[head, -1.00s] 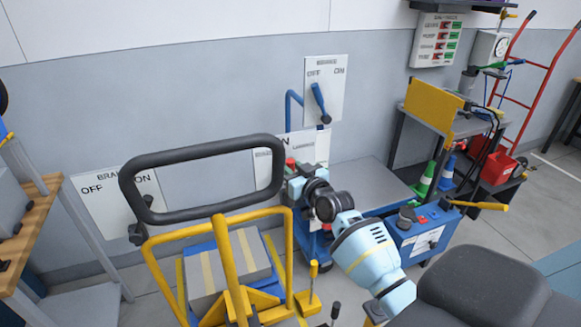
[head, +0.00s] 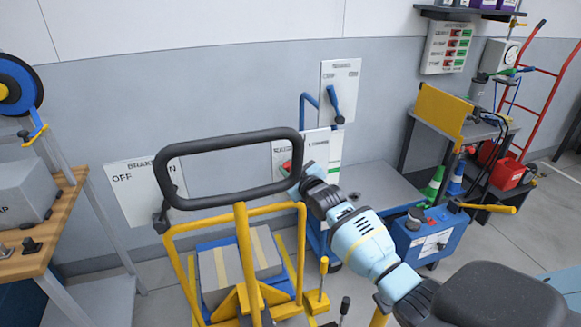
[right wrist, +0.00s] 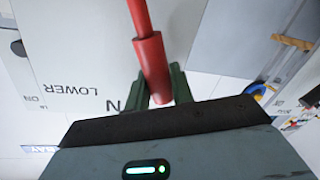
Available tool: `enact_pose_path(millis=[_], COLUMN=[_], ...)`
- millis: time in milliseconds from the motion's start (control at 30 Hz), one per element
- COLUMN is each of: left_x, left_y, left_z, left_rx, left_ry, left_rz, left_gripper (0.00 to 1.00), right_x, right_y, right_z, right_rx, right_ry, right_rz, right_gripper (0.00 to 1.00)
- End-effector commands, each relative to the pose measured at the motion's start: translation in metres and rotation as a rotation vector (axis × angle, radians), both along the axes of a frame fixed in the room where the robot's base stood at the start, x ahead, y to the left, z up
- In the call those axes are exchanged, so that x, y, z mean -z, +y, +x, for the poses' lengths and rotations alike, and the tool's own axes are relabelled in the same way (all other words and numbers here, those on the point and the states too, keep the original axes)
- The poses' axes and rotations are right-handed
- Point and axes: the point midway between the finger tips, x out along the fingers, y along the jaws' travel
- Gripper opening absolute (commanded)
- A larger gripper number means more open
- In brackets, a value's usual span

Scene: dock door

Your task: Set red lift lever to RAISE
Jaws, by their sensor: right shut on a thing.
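The red lift lever (right wrist: 152,62) runs down from the top of the right wrist view, ending in a thicker red grip. My right gripper (right wrist: 160,92) has its green fingers on both sides of that grip and is shut on it. Behind it is a white panel (right wrist: 75,60) with LOWER printed upside down in this view; the RAISE mark cannot be read. In the head view a small red part of the lever (head: 286,166) shows beside my right gripper (head: 294,180), partly seen through the black handle loop. My left gripper is not in view.
A yellow-framed cart with a black handle (head: 230,140) stands close in front. A blue lever (head: 334,100) is on the wall panel above. A blue box (head: 430,238) with a yellow handle is at right. A wooden bench (head: 30,255) is at left.

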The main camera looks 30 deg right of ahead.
Motion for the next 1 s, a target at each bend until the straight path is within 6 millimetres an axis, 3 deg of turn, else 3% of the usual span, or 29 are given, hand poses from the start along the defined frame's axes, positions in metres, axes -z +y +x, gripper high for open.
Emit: enact_pose_path(millis=[367, 867, 900, 1000], left_x=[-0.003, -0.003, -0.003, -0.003], left_y=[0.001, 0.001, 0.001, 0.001], left_z=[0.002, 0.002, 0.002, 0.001], left_rx=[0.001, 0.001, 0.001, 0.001], left_ry=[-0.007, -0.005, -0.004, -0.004], left_rz=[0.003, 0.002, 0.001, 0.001], left_gripper=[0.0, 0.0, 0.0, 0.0], right_x=[0.007, 0.01, 0.01, 0.01], right_y=[0.006, 0.008, 0.008, 0.007], right_z=[0.002, 0.002, 0.002, 0.002], right_rx=[-0.001, -0.001, -0.001, -0.001], right_ry=[0.032, 0.039, 0.039, 0.039], right_rz=[-0.141, -0.164, -0.165, -0.164], right_gripper=[0.0, 0.0, 0.24, 0.38])
